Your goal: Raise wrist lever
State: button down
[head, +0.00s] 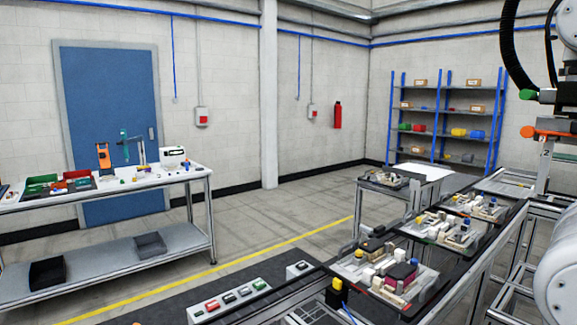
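No part is clearly marked as the wrist lever, and I cannot tell which one it is. An orange lever-like piece (548,132) with a rounded red-orange end lies roughly level at the upper right. A green-ended piece (537,96) sits just above it. Several pallet fixtures stand in a row on the conveyor; the nearest pallet fixture (384,277) carries white, black, yellow and magenta blocks. A middle pallet fixture (441,230) and a farther one (478,206) carry small blocks, some with blue tops. My gripper is not in view.
A workbench (110,185) with trays and tools stands at the left before a blue door (108,110). A button panel (232,300) is at the bottom. Blue-posted shelves (437,120) stand at the back. The floor (285,205) between is clear.

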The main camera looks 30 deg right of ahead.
aim_at(527, 95)
jog(key=u, duration=1.2)
jog(key=l+u, duration=0.15)
jog(key=u, duration=1.1)
jog(key=l+u, duration=0.15)
jog(key=u, duration=1.05)
jog(key=l+u, duration=0.1)
jog(key=u, duration=2.35)
jog(key=k+u, duration=0.15)
jog(key=u, duration=1.1)
jog(key=j+u, duration=0.1)
jog(key=u, duration=1.1)
jog(key=j+u, duration=0.1)
jog(key=u, duration=1.1)
